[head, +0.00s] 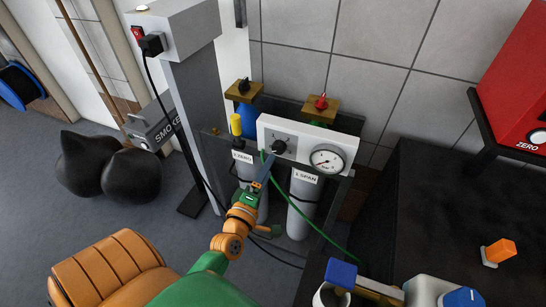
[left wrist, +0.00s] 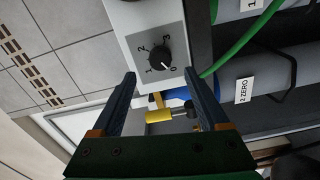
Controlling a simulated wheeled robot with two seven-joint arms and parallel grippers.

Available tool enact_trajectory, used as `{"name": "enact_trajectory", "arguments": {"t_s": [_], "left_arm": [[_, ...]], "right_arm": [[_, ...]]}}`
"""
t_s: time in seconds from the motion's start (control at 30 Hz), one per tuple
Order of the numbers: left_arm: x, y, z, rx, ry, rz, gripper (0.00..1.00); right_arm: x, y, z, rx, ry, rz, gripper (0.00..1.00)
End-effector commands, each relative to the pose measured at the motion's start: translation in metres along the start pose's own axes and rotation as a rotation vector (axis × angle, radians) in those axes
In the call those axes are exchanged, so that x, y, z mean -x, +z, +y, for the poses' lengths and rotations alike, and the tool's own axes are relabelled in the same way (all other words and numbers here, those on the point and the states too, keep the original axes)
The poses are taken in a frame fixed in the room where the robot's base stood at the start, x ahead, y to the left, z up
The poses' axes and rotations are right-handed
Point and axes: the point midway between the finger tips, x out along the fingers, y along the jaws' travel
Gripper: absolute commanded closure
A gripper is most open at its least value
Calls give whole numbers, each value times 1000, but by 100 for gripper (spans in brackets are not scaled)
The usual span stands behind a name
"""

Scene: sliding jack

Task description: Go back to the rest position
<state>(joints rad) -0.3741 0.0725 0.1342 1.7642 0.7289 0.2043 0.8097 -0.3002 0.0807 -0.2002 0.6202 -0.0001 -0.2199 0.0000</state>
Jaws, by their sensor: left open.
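My left arm reaches up from the bottom of the head view. Its gripper (head: 268,165) is near the black selector knob (head: 279,147) on the white gauge panel (head: 349,143). In the left wrist view the two blue fingers of the gripper (left wrist: 160,76) are apart with nothing between their tips. The knob (left wrist: 159,60) is just beyond them, on a grey plate numbered 0 to 3. Its white mark appears to point near 0. I cannot tell whether a finger touches the knob. My right gripper is not in view.
Two grey cylinders, one labelled 1 SPAN (head: 301,205), stand below the panel. A green hose (head: 318,228) and a black cable (head: 168,112) hang near my arm. A dark bench (head: 450,215) is at right, with an orange block (head: 499,251). Dark bags (head: 105,168) lie left.

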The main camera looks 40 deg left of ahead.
Motion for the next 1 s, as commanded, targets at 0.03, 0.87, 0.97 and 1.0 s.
{"name": "enact_trajectory", "arguments": {"t_s": [0.03,0.87,0.97,1.0], "left_arm": [[4,0,-1,0,-1,0,22],[168,96,-262,-964,-623,-790,22],[244,90,-307,-1205,-709,-1099,22],[269,85,-318,-1277,-727,-1204,22]], "right_arm": [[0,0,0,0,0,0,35],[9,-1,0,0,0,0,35],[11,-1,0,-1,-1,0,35],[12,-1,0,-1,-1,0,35]]}}
